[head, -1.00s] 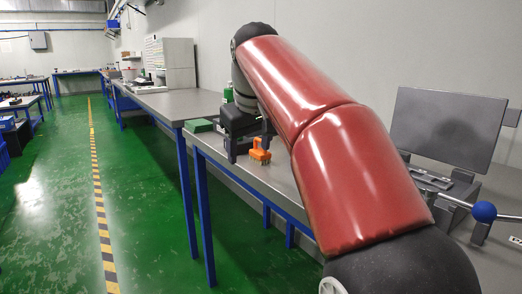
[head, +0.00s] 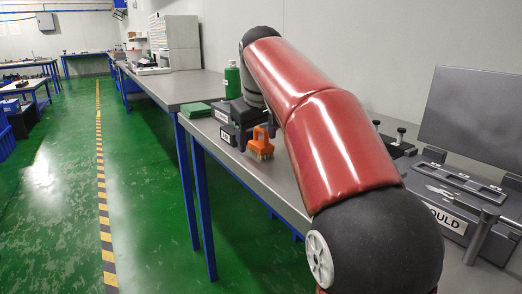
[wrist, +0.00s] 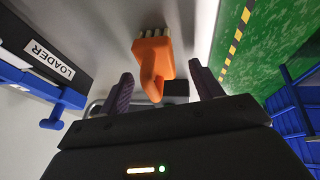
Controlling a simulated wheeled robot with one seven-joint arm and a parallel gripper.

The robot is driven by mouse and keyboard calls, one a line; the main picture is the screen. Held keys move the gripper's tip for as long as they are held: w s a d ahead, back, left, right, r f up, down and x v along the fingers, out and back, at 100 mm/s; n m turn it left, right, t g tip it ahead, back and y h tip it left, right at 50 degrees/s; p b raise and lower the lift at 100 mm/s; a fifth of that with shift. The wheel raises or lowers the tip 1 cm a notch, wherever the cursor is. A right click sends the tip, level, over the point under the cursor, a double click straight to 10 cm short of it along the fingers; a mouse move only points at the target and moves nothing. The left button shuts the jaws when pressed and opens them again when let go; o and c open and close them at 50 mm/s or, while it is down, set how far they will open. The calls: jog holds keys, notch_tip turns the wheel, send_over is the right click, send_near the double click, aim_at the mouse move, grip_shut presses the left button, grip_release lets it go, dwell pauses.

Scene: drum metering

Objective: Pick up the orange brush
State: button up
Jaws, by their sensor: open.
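The orange brush (head: 260,146) is on the grey bench near its front edge, handle up and pale bristles down. In the wrist view the brush (wrist: 154,55) has its handle end pointing toward my gripper, between the two fingers. My gripper (wrist: 161,72) is open, with a dark finger on each side of the handle and a visible gap to each. In the head view the gripper is at the brush, partly hidden by my red arm.
A dark box with a LOADER label (wrist: 50,58) is close beside the gripper. A green block (head: 195,110) and a green bottle (head: 232,80) are nearby. A grey MOULD box (head: 455,205) is at the right. Open green floor lies left of the bench.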

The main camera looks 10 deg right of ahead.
aim_at(257, 128)
jog(key=shift+w+f, duration=0.15)
jog(key=shift+f, duration=0.3)
jog(key=shift+c, duration=0.2)
jog(key=c, duration=1.1)
jog(key=shift+r, duration=0.5)
jog(key=shift+c, duration=0.8)
notch_tip(257, 128, up, 9)
jog(key=p, duration=0.3)
jog(key=shift+r+p, duration=0.1)
jog(key=shift+p, duration=0.25)
